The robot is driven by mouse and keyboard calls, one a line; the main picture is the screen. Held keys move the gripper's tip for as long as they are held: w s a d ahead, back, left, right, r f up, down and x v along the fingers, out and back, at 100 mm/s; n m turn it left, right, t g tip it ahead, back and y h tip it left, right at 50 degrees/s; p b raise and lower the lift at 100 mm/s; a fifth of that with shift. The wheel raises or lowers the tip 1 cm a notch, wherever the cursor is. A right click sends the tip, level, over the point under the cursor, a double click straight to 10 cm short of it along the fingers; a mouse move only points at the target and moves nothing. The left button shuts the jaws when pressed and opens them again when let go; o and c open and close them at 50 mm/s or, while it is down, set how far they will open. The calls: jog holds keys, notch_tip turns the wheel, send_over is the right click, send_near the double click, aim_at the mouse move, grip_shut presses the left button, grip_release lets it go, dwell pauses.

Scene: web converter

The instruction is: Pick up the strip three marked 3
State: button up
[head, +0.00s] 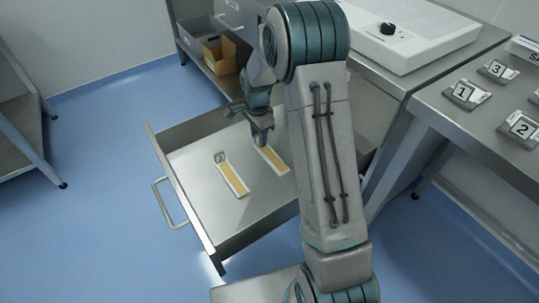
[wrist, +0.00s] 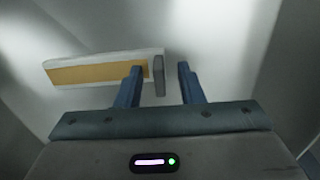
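Two white strips with yellow-orange bands lie in the open metal drawer (head: 190,165). The right strip (head: 272,160) is partly hidden at its far end by my gripper (head: 262,138). The left strip (head: 233,180) has an upright grey tag (head: 221,157) whose mark I cannot read surely. In the wrist view one strip (wrist: 95,69) lies flat, with a grey upright tab (wrist: 159,75) at its right end. My gripper (wrist: 160,70) is open, with a finger on either side of the tab and gaps showing. The tab's number is not visible, so I cannot confirm it is 3.
Numbered metal holders marked 1 (head: 463,92), 3 (head: 497,69) and 2 (head: 522,128) stand on the steel table at right.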

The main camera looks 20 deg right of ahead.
jog(key=shift+c, duration=0.3)
grip_shut()
jog(key=shift+r, duration=0.15)
